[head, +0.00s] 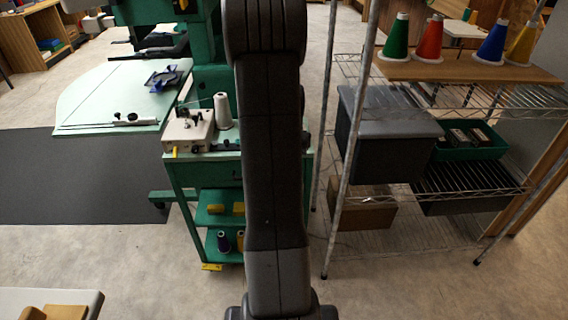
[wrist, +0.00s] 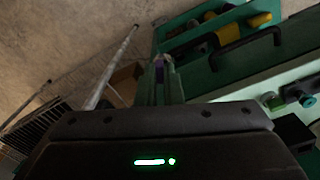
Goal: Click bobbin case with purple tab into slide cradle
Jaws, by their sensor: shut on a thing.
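My gripper (wrist: 160,76) is in the middle of the wrist view, with its narrow fingers close together. It is shut on a small dark thing with a purple part (wrist: 164,58) at the fingertips, which fits the bobbin case with the purple tab. Its shape is mostly hidden by the fingers. In the head view my arm fills the middle and the gripper cannot be seen. I cannot make out the slide cradle for sure. A rail with a white block (head: 135,121) lies on the pale green table at the left.
A green trolley (head: 175,188) carries a beige winder (head: 187,133) and a white thread cone (head: 222,111). The trolley's dark handle (wrist: 246,47) is close to the gripper in the wrist view. A wire rack with a grey bin (head: 388,145) stands at the right. Open floor lies in front.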

